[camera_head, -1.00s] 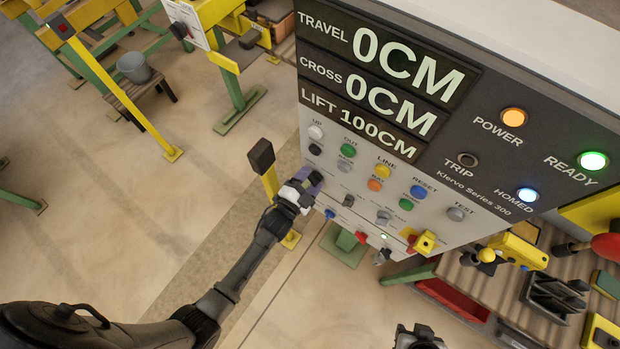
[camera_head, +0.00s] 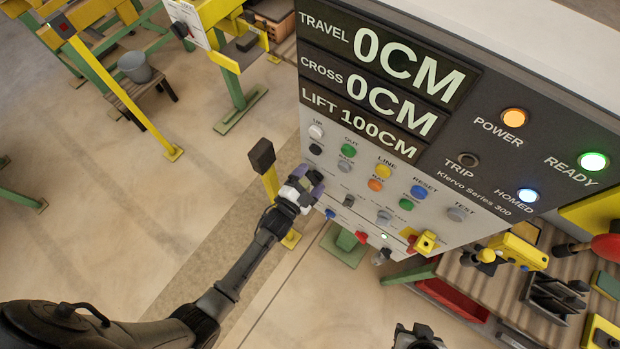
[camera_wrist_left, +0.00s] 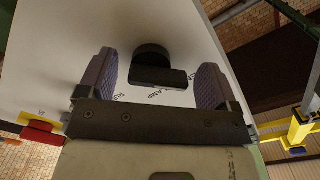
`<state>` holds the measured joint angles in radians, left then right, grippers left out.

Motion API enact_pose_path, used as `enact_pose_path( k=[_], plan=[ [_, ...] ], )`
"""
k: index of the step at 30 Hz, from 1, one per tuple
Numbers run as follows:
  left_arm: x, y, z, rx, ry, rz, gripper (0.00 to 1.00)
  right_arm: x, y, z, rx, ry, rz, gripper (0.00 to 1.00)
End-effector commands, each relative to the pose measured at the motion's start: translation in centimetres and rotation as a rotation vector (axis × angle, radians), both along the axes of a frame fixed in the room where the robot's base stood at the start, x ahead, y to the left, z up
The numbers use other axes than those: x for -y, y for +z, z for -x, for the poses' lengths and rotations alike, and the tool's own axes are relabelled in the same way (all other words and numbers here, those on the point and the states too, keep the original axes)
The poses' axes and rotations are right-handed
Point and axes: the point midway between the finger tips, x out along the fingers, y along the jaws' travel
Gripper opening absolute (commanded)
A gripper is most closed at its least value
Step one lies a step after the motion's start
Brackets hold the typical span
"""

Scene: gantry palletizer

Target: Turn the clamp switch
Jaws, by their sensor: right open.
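The clamp switch (camera_wrist_left: 155,68) is a black knob with a bar-shaped handle on the pale panel, with partly covered lettering beside it, in the left wrist view. My left gripper (camera_wrist_left: 157,62) is open, with one purple-grey finger on each side of the knob and gaps visible between. In the head view my left gripper (camera_head: 305,187) is at the left edge of the control panel (camera_head: 330,150) and hides the clamp switch. My right gripper (camera_head: 420,338) is open at the bottom edge, partly cut off, away from the panel.
Other buttons and knobs sit close by, including a black selector (camera_head: 348,201) and a red control (camera_head: 361,237). A yellow post with a black top (camera_head: 262,155) stands left of my gripper. A workbench with tools (camera_head: 510,290) is at the lower right.

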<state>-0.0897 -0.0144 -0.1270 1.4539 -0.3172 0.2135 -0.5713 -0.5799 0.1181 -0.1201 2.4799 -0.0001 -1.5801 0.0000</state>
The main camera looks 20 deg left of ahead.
Motion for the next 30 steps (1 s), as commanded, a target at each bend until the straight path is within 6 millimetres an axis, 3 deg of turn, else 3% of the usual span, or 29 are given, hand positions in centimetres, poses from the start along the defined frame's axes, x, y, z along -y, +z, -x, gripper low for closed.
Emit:
enact_pose_path(
  k=[11, 24, 30],
  plan=[
    [-0.2, -0.2, 1.1, -0.001, 0.0, -0.001, 0.85, 0.2, -0.3, 0.0, 0.0, 0.005, 0.007, 0.43],
    [-1.8, -0.3, 9.3, -0.003, 0.0, -0.002, 0.85, 0.0, -1.8, 0.0, -0.001, 0.001, 0.0, 0.43],
    [-2.3, -0.2, 12.0, -0.001, 0.0, 0.0, 0.85, -0.1, -2.2, 0.0, 0.0, -0.002, -0.003, 0.43]
  ],
)
